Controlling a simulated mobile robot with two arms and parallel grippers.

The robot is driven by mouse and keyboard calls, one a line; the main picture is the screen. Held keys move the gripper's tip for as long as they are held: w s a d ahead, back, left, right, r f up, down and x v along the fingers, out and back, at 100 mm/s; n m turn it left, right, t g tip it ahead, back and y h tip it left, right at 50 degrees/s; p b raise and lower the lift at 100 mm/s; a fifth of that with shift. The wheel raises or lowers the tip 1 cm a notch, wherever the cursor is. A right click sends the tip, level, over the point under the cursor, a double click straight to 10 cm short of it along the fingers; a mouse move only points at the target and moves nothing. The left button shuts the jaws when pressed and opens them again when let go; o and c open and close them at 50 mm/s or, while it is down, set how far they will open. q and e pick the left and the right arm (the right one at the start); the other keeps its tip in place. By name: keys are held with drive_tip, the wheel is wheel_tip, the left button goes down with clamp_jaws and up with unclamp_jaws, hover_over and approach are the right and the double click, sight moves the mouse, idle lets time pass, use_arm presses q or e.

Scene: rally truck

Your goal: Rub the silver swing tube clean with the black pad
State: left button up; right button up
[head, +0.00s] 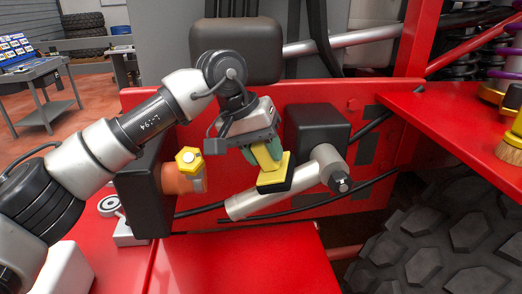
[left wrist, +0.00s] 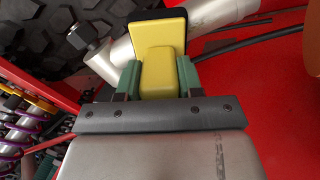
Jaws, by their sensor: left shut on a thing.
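The silver swing tube (head: 250,203) slants up to the right in the head view, ending at a joint with a dark bolt. It also shows behind the pad in the left wrist view (left wrist: 205,16). My left gripper (head: 264,158) is shut on the yellow handle of the black pad (head: 275,187). The yellow handle and backing (left wrist: 160,45) sit between the green fingers in the left wrist view, with the black pad edge beyond. The pad lies over the middle of the tube and appears to touch it; the exact contact is hidden. My right gripper is not in view.
A black box (head: 316,128) stands behind the tube. An orange part with a yellow hex cap (head: 189,160) is to the left. A red panel (head: 455,105) and a large tire (head: 425,240) fill the right. Black hoses run behind the tube.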

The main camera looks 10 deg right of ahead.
use_arm(q)
drive_tip(key=shift+a+f, duration=0.1)
drive_tip(key=shift+a, duration=0.05)
drive_tip(key=shift+a+f+b, duration=0.25)
drive_tip(key=shift+f+b, duration=0.05)
drive_tip(key=shift+b, duration=0.2)
drive_tip(key=shift+a+f, duration=0.15)
drive_tip(key=shift+a, duration=0.3)
drive_tip(key=shift+d, duration=0.15)
drive_tip(key=shift+d+r, duration=0.2)
drive_tip(key=shift+r, duration=0.05)
drive_tip(key=shift+d+r+p, duration=0.2)
drive_tip(key=shift+d+p, duration=0.2)
drive_tip(key=shift+d, duration=0.2)
drive_tip(key=shift+a+f, duration=0.1)
